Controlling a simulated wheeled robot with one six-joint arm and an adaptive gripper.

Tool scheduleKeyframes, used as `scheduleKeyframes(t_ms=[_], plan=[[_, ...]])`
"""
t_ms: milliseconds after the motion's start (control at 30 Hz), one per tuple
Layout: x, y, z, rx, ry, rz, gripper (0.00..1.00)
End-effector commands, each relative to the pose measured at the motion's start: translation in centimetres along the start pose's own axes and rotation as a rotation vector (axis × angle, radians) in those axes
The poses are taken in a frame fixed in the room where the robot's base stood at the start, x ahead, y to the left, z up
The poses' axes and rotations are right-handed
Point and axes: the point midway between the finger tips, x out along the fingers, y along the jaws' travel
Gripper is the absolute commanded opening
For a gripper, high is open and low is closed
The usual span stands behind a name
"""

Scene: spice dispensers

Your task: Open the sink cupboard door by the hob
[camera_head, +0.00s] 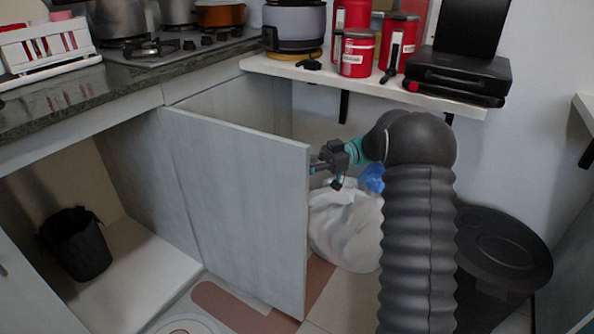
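The pale grey cupboard door (240,205) below the hob (180,42) stands swung out from the counter. Its free vertical edge faces right, and the cupboard interior (150,262) is exposed to its left. My gripper (316,163) is at the upper part of the free edge, on its right side. The fingertips are very close to the edge; I cannot tell whether they touch it. The fingers are small and partly hidden, so I cannot tell whether they are open or shut. No handle shows on the visible door face.
A black bin (76,244) stands inside the cupboard. A white bag (347,225) lies behind my arm, right of the door. A black lidded bin (498,255) stands at the right. A white shelf (372,83) carries red canisters (357,53) above. Little floor is clear.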

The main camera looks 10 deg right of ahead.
Motion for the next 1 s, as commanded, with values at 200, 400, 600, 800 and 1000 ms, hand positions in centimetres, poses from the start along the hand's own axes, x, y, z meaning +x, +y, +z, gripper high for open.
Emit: scheduleKeyframes(t_ms=[200, 400, 600, 800, 1000], plan=[[-0.02, 0.07, 0.18, 0.004, -0.002, -0.020, 0.00], [0.17, 0.11, 0.20, 0.004, -0.003, -0.021, 0.00], [0.29, 0.16, 0.19, 0.003, -0.002, -0.022, 0.36], [0.40, 0.21, 0.12, 0.001, -0.002, -0.023, 0.37], [0.34, 0.22, 0.09, 0.001, -0.002, -0.021, 0.37]])
